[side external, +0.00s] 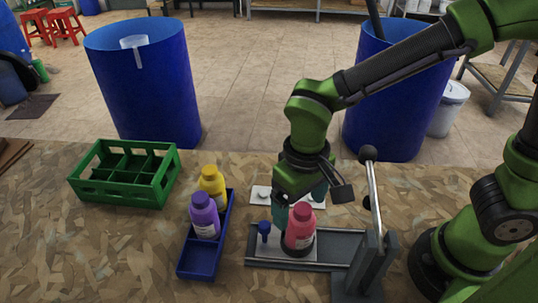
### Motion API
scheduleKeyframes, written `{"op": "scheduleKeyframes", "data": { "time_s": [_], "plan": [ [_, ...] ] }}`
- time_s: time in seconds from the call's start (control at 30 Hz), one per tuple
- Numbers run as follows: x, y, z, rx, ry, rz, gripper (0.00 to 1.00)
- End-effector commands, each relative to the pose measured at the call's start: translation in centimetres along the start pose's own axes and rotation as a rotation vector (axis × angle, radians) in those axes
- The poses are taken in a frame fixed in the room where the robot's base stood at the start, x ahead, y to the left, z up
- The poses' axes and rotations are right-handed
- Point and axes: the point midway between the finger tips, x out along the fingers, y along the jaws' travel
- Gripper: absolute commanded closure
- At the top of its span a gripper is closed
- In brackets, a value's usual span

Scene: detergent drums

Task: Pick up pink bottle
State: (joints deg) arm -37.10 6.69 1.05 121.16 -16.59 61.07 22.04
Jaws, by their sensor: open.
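The pink bottle (300,230) stands upright on a grey platform (265,241) at the front centre right, beside a metal lever post. My gripper (298,205) points down right at the bottle from above and behind. Its fingers are teal and lie close to the bottle's upper part, one showing on the left of the cap. The jaws are open. Whether a finger touches the bottle cannot be told from this side.
A blue tray (197,264) holds a purple bottle (204,217) and a yellow bottle (212,184). A green crate (125,194) stands at the left. The lever (375,200) rises right of the bottle. A small blue plunger (264,230) stands left of it. Blue drums (145,90) stand behind.

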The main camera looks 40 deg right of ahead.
Motion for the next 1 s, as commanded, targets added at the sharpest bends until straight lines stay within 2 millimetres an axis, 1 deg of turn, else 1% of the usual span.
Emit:
{"op": "scheduleKeyframes", "data": {
  "time_s": [0.03,0.23,0.4,0.5,0.63,0.83,1.0],
  "plan": [
    [0.6,0.1,0.1,0.0,-0.003,0.002,0.12],
    [1.9,0.1,0.1,0.0,-0.001,0.001,0.12],
    [4.5,0.5,0.6,-0.001,-0.005,0.003,0.12],
    [5.7,0.5,0.4,-0.001,-0.002,0.002,0.12],
    [6.4,0.5,0.4,0.001,0.0,-0.001,0.12],
    [6.4,0.5,0.4,0.001,0.001,-0.001,0.12],
    [6.4,0.5,0.4,0.0,0.001,-0.001,0.38]
  ]
}}
